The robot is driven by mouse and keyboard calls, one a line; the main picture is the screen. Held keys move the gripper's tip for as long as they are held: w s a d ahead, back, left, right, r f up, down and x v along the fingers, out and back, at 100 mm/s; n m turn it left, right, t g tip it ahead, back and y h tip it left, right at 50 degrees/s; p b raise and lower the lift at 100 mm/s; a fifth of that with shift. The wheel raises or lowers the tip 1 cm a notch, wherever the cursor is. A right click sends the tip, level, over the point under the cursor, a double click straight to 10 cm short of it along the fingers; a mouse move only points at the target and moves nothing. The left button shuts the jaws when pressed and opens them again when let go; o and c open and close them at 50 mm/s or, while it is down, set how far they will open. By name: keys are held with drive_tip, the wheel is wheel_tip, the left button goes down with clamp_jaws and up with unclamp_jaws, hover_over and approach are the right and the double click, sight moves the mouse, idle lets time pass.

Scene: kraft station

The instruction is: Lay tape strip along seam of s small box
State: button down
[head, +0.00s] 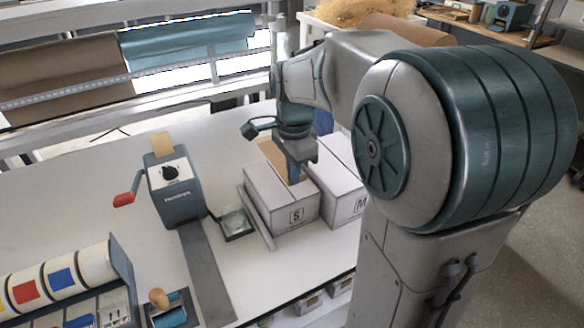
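The small box (285,212) is white, marked "S", and stands on the bench right of the tape machine. A tan strip (269,152) shows along its top, running from the back edge towards my gripper. My gripper (294,178) points down at the top of this box, its fingertips at or just above the surface. I cannot tell whether the fingers touch the strip or whether they are open or shut. The blue-grey tape machine (175,190) with a red crank handle stands to the left, with a tan piece of tape (162,145) sticking up from its top.
A second white box (345,207), marked "M", stands close on the right, partly behind my arm. A small dark tray (233,222) lies left of the small box. A label roll rack (60,285) and a stamp (158,298) are at front left. The bench's back left is clear.

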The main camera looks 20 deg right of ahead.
drive_tip(key=shift+f+b, duration=1.9)
drive_tip(key=shift+f, duration=0.75)
drive_tip(key=shift+f, duration=0.35)
drive_tip(key=c, duration=1.6)
unclamp_jaws()
drive_tip(key=shift+r, duration=0.1)
drive_tip(key=shift+r+p, duration=1.65)
drive_tip(key=shift+r, duration=0.55)
